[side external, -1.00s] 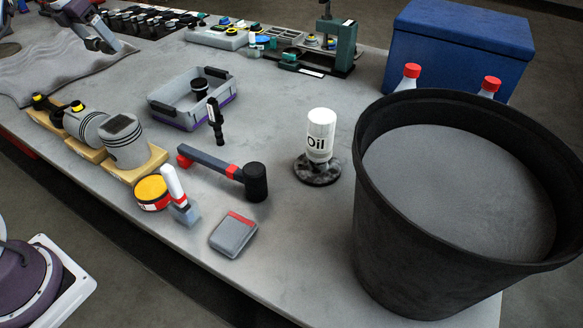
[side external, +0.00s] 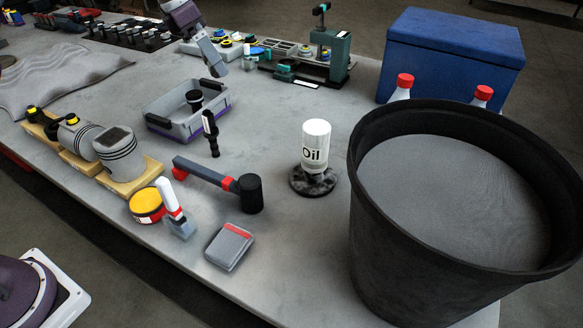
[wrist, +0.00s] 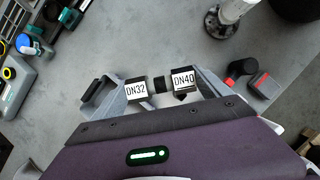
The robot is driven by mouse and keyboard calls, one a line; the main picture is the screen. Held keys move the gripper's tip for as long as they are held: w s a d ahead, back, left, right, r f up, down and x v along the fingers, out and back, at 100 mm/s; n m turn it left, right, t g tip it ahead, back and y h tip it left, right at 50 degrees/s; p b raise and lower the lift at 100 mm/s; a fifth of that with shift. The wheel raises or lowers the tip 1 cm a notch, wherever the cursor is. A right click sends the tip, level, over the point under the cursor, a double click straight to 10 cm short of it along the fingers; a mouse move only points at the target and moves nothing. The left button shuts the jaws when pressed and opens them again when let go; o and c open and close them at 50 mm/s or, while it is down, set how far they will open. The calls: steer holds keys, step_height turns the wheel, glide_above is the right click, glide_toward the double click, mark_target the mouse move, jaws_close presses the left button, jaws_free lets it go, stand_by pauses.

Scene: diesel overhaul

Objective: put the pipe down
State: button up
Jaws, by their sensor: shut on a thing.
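My gripper (side external: 216,67) hangs over the back of the table in the side view, above and behind the grey tray. In the wrist view my gripper (wrist: 160,86) has two dark jaw ends labelled DN32 and DN40. A short dark piece (wrist: 159,86), which may be the pipe, shows between them. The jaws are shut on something. I cannot make out the pipe in the side view. The grey tray (side external: 178,133) holds a black ringed part (side external: 194,99).
The oil bottle (side external: 315,145) stands on a dark round base. A hammer (side external: 220,180), a grey-red box (side external: 229,247) and pistons on wooden blocks (side external: 122,155) lie in front. A large black bucket (side external: 400,250) fills the right. A green fixture (side external: 325,50) stands behind.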

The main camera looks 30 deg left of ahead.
steer(key=s+d+m+g+h, duration=0.1)
steer(key=s+d+m, duration=0.2)
steer(key=d, duration=0.6)
steer(key=s+d+m, duration=0.2)
steer(key=s+d, duration=0.2)
steer(key=d, duration=0.4)
steer(key=m+g, duration=0.3)
steer(key=m, duration=0.3)
glide_above(298, 248)
steer(key=a, duration=0.2)
steer(key=shift+h, duration=0.4)
steer(key=f, duration=2.1)
steer(key=shift+d+f, duration=0.3)
steer(key=o, duration=1.2)
steer(key=shift+f, duration=0.1)
steer(key=shift+o, duration=1.3)
